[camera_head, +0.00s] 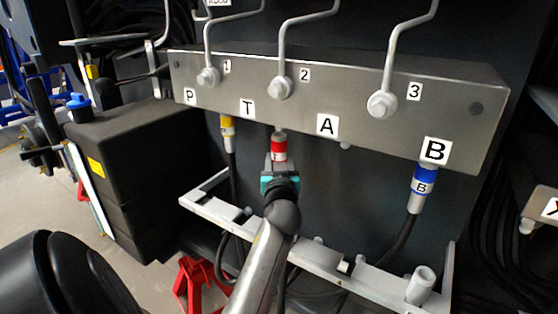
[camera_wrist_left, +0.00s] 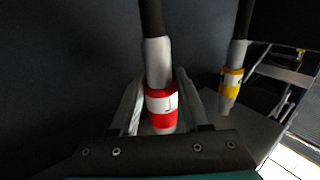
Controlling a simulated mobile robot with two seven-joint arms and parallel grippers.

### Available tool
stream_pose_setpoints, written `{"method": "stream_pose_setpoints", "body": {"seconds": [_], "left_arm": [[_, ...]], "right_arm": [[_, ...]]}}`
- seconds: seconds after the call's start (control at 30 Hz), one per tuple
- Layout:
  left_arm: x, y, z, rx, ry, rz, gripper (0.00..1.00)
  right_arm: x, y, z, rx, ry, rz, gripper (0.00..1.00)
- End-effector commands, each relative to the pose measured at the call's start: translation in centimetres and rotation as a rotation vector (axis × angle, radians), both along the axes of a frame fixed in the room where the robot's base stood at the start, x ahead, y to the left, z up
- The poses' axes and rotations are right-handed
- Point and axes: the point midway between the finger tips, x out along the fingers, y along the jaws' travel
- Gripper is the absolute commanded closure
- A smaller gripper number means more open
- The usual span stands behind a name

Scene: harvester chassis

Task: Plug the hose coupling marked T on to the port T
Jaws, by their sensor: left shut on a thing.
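The red coupling (camera_head: 279,152), with a white mark too small to read surely, stands upright under the grey valve block (camera_head: 400,125), just right of the T label (camera_head: 248,109). Its upper end meets a grey stub at the block's lower edge; I cannot tell whether it is fully seated. My left gripper (camera_head: 279,170) is shut on this coupling from below and in front. In the left wrist view, the red coupling (camera_wrist_left: 160,112) sits between the two pale fingers, its dark hose running up the picture. My right gripper is not in view.
A yellow coupling (camera_head: 228,127) hangs left of the red one and a blue coupling marked B (camera_head: 424,182) at the right, both on the block. A bare port stub (camera_head: 345,145) shows near label A. A pale rail (camera_head: 330,268) runs below; a black box (camera_head: 125,150) stands left.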

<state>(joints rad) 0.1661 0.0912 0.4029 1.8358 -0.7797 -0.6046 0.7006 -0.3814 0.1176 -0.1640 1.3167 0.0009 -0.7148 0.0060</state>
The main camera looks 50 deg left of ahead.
Motion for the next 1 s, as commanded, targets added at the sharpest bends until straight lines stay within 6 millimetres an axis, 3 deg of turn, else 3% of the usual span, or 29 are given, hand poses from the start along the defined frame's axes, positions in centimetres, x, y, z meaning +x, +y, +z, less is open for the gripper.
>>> {"method": "stream_pose_setpoints", "body": {"seconds": [1.0], "left_arm": [[0.0,0.0,2.6,0.002,-0.006,-0.001,1.0]], "right_arm": [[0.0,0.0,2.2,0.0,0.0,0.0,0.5]]}}
